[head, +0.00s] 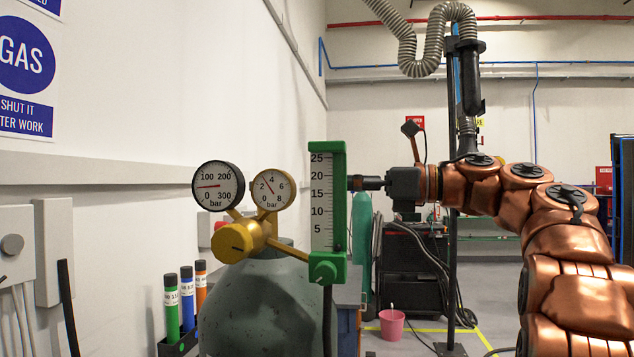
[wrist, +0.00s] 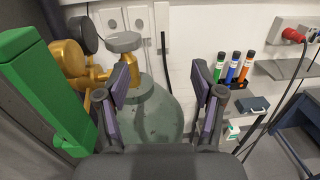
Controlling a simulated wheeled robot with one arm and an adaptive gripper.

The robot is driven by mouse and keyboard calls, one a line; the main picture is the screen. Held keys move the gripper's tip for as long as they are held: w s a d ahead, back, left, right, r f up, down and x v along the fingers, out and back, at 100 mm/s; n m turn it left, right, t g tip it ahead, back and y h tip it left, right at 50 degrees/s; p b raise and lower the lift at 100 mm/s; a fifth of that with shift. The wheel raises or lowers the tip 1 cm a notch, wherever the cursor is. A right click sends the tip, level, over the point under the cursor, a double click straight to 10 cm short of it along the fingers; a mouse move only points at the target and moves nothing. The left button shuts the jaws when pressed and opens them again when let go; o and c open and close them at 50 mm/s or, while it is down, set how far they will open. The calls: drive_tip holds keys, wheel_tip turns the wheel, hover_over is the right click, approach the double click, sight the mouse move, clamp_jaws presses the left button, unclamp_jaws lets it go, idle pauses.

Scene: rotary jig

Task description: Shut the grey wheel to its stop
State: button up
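The grey wheel (wrist: 124,42) is a round grey cap on the brass valve at the top of the grey-green gas cylinder (wrist: 152,112). In the head view I cannot make out the wheel; the regulator and flowmeter stand in front of the cylinder's (head: 262,305) top. My gripper (wrist: 162,75) is open with nothing between its purple-padded fingers. In the wrist view the wheel shows just above the left fingertip, left of the finger gap, apparently beyond it. In the head view my gripper (head: 360,183) is partly hidden behind the green flowmeter.
The green flowmeter (head: 329,205) stands close beside my gripper. The brass regulator (head: 243,236) carries two gauges (head: 218,186) and a yellow knob. Coloured tubes (head: 187,297) stand in a wall rack. A wall box with a grey knob (head: 12,244) is at the left.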

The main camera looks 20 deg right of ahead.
drive_tip(key=v, duration=0.8)
drive_tip(key=shift+o, duration=0.2)
drive_tip(key=shift+s+d+r, duration=0.15)
